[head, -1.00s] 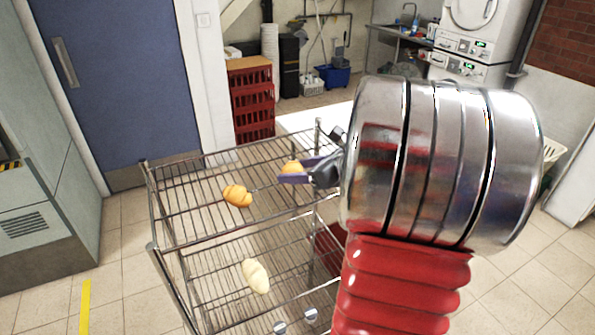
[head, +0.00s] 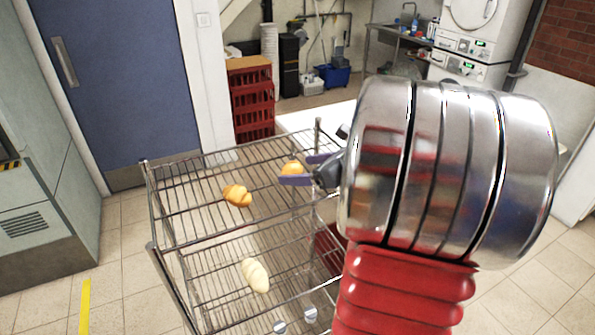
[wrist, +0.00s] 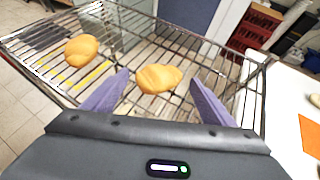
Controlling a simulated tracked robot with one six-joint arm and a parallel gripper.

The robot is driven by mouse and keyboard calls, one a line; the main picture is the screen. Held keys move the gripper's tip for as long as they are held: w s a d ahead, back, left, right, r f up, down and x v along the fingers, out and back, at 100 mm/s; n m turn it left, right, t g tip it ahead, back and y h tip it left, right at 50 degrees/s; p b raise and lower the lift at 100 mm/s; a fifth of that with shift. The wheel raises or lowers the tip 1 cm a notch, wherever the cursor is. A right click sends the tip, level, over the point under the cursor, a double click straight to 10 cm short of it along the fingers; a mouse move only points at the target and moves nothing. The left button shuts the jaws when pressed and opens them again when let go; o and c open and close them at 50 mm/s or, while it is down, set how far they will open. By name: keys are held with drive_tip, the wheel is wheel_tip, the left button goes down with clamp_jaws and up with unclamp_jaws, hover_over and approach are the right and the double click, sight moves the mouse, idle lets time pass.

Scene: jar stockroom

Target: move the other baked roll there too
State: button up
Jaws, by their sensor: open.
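A golden baked roll (head: 291,168) lies on the top wire shelf of the rack (head: 205,170), near its right end. It also shows in the wrist view (wrist: 158,79), ahead of and between the two purple fingers. My gripper (head: 306,169) is open at this roll, one finger to each side; I cannot tell whether a finger touches it. A second baked roll (head: 237,195) lies on the same shelf to the left, also in the wrist view (wrist: 82,50). A pale roll (head: 256,275) lies on the lower shelf.
A white surface (wrist: 285,115) with an orange item (wrist: 311,136) is right of the rack in the wrist view. Red crates (head: 252,100) stand behind the rack. Corner posts rise at the rack's edges. Bare shelf lies between the two golden rolls.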

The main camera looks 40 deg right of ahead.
drive_tip(key=v, duration=1)
drive_tip(key=shift+s, duration=0.1)
idle(0.6)
drive_tip(key=w+a+n+g, duration=0.1)
drive_tip(key=a+n, duration=0.1)
drive_tip(key=a, duration=0.2)
drive_tip(key=w+a+f+n+y, duration=0.1)
drive_tip(key=a+n, duration=0.1)
drive_tip(key=a, duration=0.2)
drive_tip(key=w+a+n+g+y, duration=0.1)
drive_tip(key=w+a+n, duration=0.1)
drive_tip(key=a+n, duration=0.1)
drive_tip(key=shift+a+f+g, duration=0.2)
drive_tip(key=shift+a+g, duration=0.1)
drive_tip(key=shift+a, duration=0.3)
drive_tip(key=a+f+n+g, duration=0.1)
drive_tip(key=a+n+g, duration=0.1)
drive_tip(key=a+n, duration=0.65)
drive_tip(key=s+a+n+g+h, duration=0.1)
drive_tip(key=s+a+n, duration=0.3)
drive_tip(key=n, duration=0.5)
drive_tip(key=s+a+f+n+h, duration=0.1)
drive_tip(key=s+a+n+h, duration=0.2)
drive_tip(key=s+a+n, duration=0.2)
drive_tip(key=a+n, duration=0.3)
drive_tip(key=n, duration=0.1)
drive_tip(key=shift+a+f+n+g, duration=0.2)
drive_tip(key=shift+a+n+g, duration=0.15)
drive_tip(key=shift+g, duration=0.05)
